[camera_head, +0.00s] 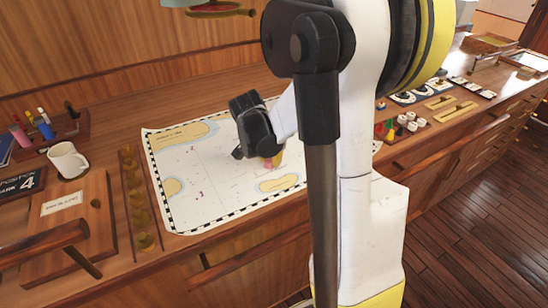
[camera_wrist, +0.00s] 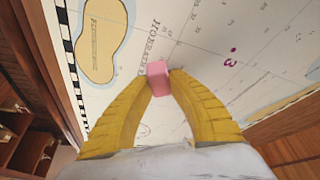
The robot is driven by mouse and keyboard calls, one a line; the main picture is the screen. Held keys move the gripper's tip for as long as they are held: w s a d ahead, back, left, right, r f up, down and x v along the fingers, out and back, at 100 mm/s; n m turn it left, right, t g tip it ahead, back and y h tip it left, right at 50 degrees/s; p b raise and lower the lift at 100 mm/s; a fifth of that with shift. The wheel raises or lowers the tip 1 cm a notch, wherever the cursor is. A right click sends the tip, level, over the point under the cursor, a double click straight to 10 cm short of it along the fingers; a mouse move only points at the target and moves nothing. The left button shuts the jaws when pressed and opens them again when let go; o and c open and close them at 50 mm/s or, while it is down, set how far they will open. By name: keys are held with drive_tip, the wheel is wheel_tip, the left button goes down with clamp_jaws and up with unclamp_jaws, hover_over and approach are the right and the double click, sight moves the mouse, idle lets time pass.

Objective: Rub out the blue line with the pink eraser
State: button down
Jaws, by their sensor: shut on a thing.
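The pink eraser (camera_wrist: 158,78) is held between the yellow fingers of my gripper (camera_wrist: 161,86), which is shut on it. In the head view my gripper (camera_head: 272,160) is low over the right-middle part of the white chart (camera_head: 200,205), and the eraser is mostly hidden there. The chart also fills much of the wrist view (camera_wrist: 215,30). It lies flat with a black-and-white checked border, tan land patches and small red marks. I cannot tell whether the eraser touches the paper. I cannot make out a blue line in either view; my gripper and arm cover part of the chart.
A brass-coloured row of knobs (camera_head: 136,200) stands left of the chart. Farther left are a white mug (camera_head: 68,160), a pen holder (camera_head: 45,130) and a wooden board (camera_head: 75,225). Small coloured pieces (camera_head: 405,125) and brass bars (camera_head: 450,108) lie to the right.

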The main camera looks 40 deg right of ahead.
sight(246, 179)
drive_tip(key=shift+a, duration=0.55)
drive_tip(key=shift+w+a, duration=0.1)
drive_tip(key=shift+a, duration=1)
drive_tip(key=shift+a, duration=0.1)
drive_tip(key=shift+a, duration=1.05)
drive_tip(key=shift+a, duration=0.1)
drive_tip(key=shift+w+a, duration=0.1)
drive_tip(key=shift+a, duration=1)
drive_tip(key=shift+a, duration=0.1)
drive_tip(key=shift+a, duration=1.05)
